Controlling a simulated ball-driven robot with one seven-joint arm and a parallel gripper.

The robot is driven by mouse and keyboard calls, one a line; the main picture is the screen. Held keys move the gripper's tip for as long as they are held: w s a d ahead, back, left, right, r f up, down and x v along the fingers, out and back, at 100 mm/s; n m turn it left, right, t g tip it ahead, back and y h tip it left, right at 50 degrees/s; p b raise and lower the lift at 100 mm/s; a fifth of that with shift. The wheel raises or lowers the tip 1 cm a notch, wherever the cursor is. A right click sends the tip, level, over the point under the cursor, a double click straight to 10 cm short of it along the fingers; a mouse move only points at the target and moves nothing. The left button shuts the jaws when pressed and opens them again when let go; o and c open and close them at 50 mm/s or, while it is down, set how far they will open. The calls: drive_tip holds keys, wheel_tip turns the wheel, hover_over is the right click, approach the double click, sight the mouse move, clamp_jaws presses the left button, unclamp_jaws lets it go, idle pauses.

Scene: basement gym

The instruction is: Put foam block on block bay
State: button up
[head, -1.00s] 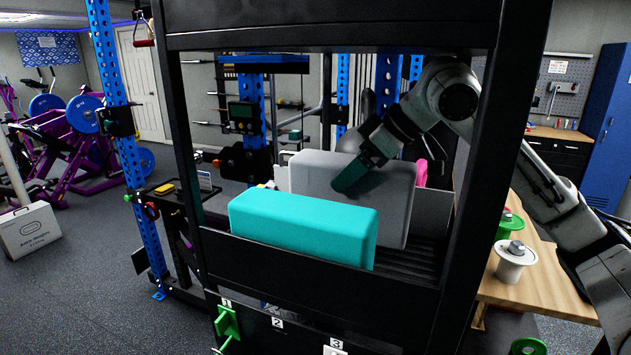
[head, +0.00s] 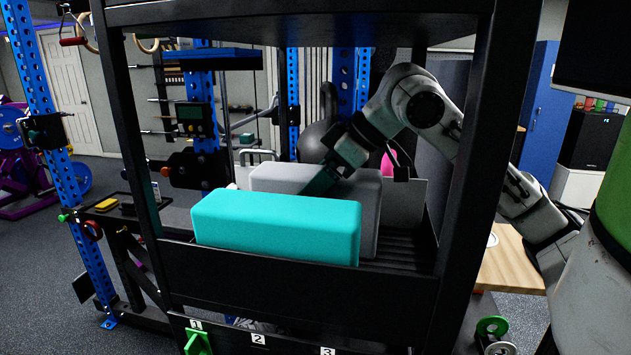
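A teal foam block (head: 275,228) lies along the front of a black shelf bay (head: 300,293) in the rack. A grey block (head: 368,217) stands right behind it, its lower part hidden by the teal one. My gripper (head: 322,182) reaches in from the right, pointing down and left. A dark finger overlaps the grey block's upper front face. The other finger is hidden, so I cannot tell whether it is closed on the block.
Black rack posts (head: 468,190) frame the bay, and a top beam (head: 300,20) crosses above. Bare slats (head: 405,248) show right of the blocks. A pink object (head: 388,165) and a dark kettlebell (head: 320,135) are behind. A wooden table (head: 508,265) is at right.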

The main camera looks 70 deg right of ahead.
drive_tip(key=o, duration=1.4)
drive_tip(key=shift+f, duration=0.1)
drive_tip(key=b+v, duration=0.1)
drive_tip(key=v, duration=0.4)
drive_tip(key=shift+s+d, duration=0.1)
drive_tip(key=shift+s, duration=0.3)
drive_tip(key=s, duration=0.3)
drive_tip(key=s+d+b, duration=0.1)
drive_tip(key=s, duration=0.3)
drive_tip(key=s+b, duration=0.1)
drive_tip(key=s, duration=0.3)
drive_tip(key=shift+s+d, duration=0.1)
drive_tip(key=shift+d, duration=0.1)
